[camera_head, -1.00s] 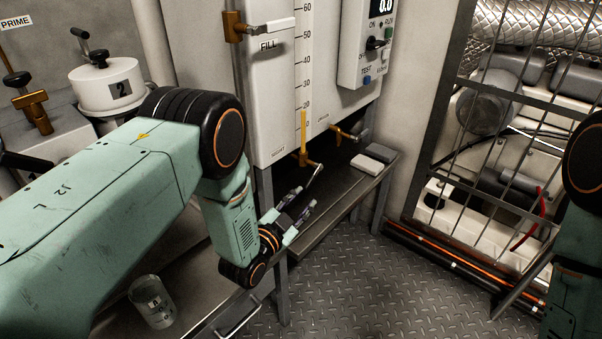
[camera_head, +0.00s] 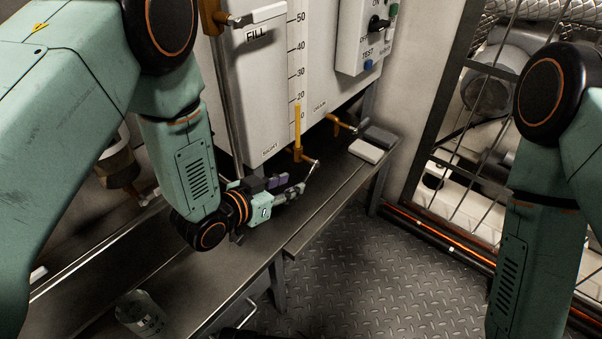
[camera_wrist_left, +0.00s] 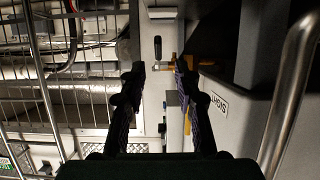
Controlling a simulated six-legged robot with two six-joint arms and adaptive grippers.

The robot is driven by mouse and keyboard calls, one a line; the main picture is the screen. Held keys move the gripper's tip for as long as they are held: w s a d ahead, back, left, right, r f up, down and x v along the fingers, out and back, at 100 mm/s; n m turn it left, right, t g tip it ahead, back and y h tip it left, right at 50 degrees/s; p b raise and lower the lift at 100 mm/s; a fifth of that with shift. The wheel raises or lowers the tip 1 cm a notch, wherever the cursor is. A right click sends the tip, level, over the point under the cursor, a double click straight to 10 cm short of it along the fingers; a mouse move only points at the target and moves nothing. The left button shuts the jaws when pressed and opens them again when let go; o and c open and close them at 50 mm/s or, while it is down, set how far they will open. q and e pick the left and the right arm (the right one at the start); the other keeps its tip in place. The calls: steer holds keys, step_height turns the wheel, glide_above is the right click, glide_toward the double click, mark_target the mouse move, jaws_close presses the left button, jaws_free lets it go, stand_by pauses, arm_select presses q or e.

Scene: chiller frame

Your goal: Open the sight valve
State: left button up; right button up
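The sight valve (camera_head: 298,154) is a brass fitting under the yellow sight tube, on the lower front of the white tank, near the "SIGHT" label. Its thin metal lever (camera_head: 312,170) slants down toward my left gripper (camera_head: 292,188). The gripper's fingertips are close to the lever's lower end; I cannot tell whether they touch. In the left wrist view the fingers (camera_wrist_left: 158,78) are spread apart with nothing clearly between them. Brass valve parts (camera_wrist_left: 187,68) show just behind the right finger, which partly hides them. My right arm is at the right; its gripper is out of view.
The brass drain valve (camera_head: 337,122) sits right of the sight valve. A white block (camera_head: 366,151) and a grey block lie on the metal shelf (camera_head: 325,195) below the tank. A glass beaker (camera_head: 140,315) stands at lower left. A wire cage (camera_head: 470,150) is at right.

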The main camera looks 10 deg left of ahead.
mark_target(305, 179)
arm_select(q)
steer(key=b+x, duration=0.2)
steer(key=x, duration=0.3)
steer(key=shift+d+f, duration=0.2)
steer(key=shift+f, duration=0.1)
steer(key=shift+w+d, duration=0.45)
steer(key=shift+w, duration=0.05)
steer(key=shift+w+f, duration=0.1)
steer(key=shift+c, duration=0.2)
jaws_close()
